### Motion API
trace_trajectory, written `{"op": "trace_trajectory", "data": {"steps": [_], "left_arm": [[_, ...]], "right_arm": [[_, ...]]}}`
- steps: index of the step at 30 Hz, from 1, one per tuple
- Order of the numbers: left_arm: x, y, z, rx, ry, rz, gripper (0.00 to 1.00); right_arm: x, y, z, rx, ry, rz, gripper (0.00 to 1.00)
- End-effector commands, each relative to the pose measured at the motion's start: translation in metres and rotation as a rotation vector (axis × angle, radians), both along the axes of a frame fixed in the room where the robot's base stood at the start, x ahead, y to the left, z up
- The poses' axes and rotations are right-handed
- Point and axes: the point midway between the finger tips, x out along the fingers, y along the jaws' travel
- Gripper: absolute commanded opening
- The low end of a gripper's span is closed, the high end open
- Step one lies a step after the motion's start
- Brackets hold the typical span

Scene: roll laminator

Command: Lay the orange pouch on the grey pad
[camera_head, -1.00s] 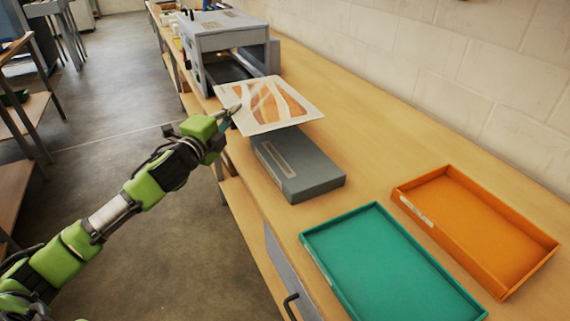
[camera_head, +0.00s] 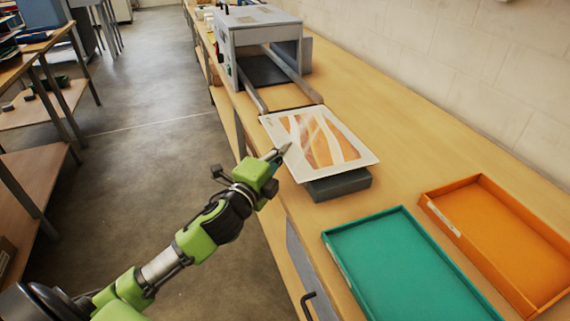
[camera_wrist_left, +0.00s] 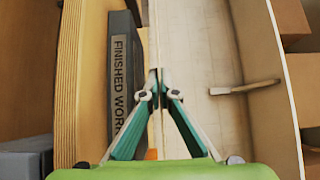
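The orange pouch (camera_head: 305,165), a pale sheet with an orange pattern, lies roughly flat over the grey pad (camera_head: 340,187) in the head view. It hides most of the pad's top; only the near end shows. I cannot tell whether the pouch touches it. My left gripper (camera_head: 281,153) is shut on the pouch's left edge. In the left wrist view its teal fingers (camera_wrist_left: 159,88) meet on a thin edge, and the dark grey pad (camera_wrist_left: 121,65) stands beside them with a "FINISHED WORK" label. My right gripper is not in view.
The grey laminator (camera_head: 262,45) stands behind on the wooden bench, with two rails (camera_head: 292,75) reaching forward. A teal tray (camera_head: 400,265) and an orange tray (camera_head: 500,240) lie at the front right.

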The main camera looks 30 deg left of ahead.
Motion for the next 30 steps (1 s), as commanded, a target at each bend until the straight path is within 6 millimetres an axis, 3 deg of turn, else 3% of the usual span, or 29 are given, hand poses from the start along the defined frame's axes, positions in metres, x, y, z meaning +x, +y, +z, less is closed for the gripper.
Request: {"op": "trace_trajectory", "data": {"steps": [4,9,22,24,25,30], "left_arm": [[-0.006,-0.009,-0.016,-0.003,0.002,0.001,0.00],[-0.005,-0.007,-0.038,-0.002,0.001,0.002,0.00],[-0.005,-0.008,-0.045,-0.001,-0.001,0.000,0.00],[-0.005,-0.008,-0.044,0.000,0.000,0.000,0.17],[-0.005,-0.008,-0.044,0.000,0.000,0.000,0.21],[-0.005,-0.008,-0.044,0.000,0.000,0.000,0.21]], "right_arm": [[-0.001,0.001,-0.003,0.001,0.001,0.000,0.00],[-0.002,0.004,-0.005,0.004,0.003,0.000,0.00],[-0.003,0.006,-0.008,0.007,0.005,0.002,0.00],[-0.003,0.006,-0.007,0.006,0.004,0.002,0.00],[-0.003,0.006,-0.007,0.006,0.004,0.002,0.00],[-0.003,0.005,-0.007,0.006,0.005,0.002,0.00]]}}
